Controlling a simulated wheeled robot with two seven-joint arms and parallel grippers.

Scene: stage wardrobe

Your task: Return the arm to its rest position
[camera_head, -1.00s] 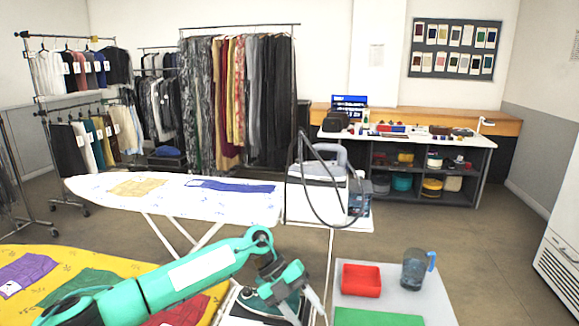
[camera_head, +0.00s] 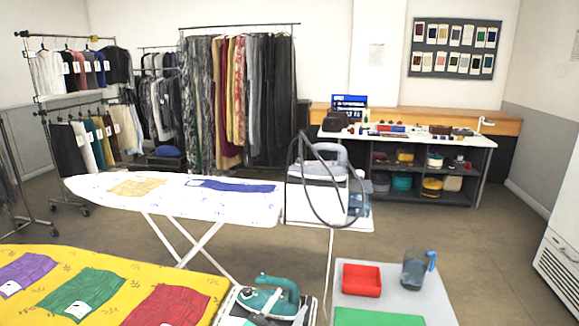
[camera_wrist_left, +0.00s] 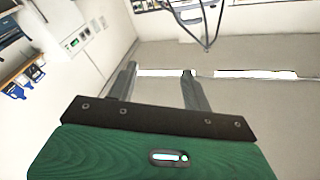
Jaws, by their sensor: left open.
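My left arm is out of the head view. In the left wrist view my left gripper (camera_wrist_left: 160,70) has its two fingers spread apart, with nothing between them. Behind the fingers are a pale wall and floor, seen at a tilt. A teal iron (camera_head: 270,300) stands at the right end of the yellow ironing board (camera_head: 110,262) in the head view, with no gripper on it. My right arm and gripper are in neither view.
Purple, green and red cloths lie on the yellow board. A pale table (camera_head: 400,300) at the right bears a red tray (camera_head: 361,280), a blue-handled jug (camera_head: 414,270) and a green mat (camera_head: 378,317). Behind are a white ironing board (camera_head: 120,200) and a steam station (camera_head: 318,190).

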